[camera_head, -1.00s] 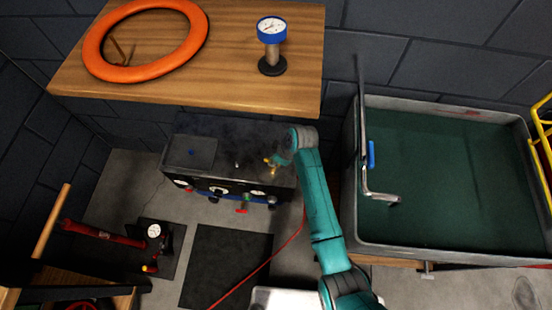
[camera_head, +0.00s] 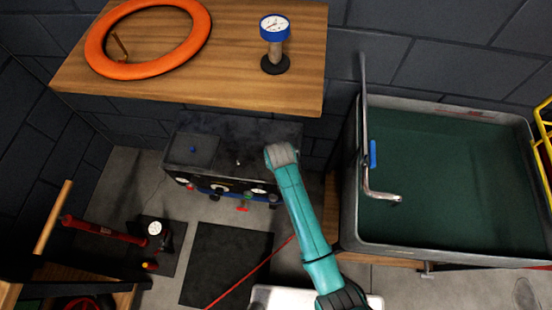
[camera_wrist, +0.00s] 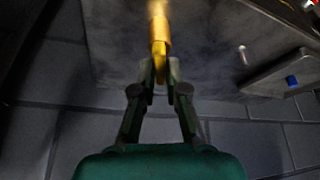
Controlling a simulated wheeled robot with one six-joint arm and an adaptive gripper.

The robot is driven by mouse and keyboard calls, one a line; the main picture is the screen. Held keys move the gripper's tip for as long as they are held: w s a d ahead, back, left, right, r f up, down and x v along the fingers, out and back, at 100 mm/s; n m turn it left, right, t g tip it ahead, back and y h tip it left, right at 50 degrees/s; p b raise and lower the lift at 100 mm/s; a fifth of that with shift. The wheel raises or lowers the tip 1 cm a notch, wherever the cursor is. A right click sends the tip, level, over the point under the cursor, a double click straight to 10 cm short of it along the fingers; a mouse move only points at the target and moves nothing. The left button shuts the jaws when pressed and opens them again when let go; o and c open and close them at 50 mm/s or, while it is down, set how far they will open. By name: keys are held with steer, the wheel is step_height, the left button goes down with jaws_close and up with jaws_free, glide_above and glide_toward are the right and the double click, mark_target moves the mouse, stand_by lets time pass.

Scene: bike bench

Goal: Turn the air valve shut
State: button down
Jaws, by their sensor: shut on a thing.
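The air valve's yellow brass handle (camera_wrist: 159,38) shows at the top of the wrist view, in front of the dark machine (camera_wrist: 205,45). My gripper (camera_wrist: 160,75) is shut on the near end of the handle, one finger on each side. In the head view the dark machine (camera_head: 265,135) stands below the wooden shelf, with gauges and coloured knobs on its front. There my teal arm covers the valve and my gripper, so both are hidden. The handle's exact angle to the pipe is hard to tell.
A wooden shelf (camera_head: 230,85) above the machine holds an orange ring (camera_head: 95,45) and a blue-rimmed gauge (camera_head: 274,32). A grey basin (camera_head: 450,180) stands at the right.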

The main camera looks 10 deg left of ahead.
steer(key=m+h, duration=0.1)
steer(key=m, duration=0.2)
steer(key=shift+m, duration=0.5)
steer(key=c, duration=1.2)
jaws_free()
steer(key=shift+a+r, duration=0.1)
steer(key=v, duration=1.2)
steer(key=shift+a, duration=0.15)
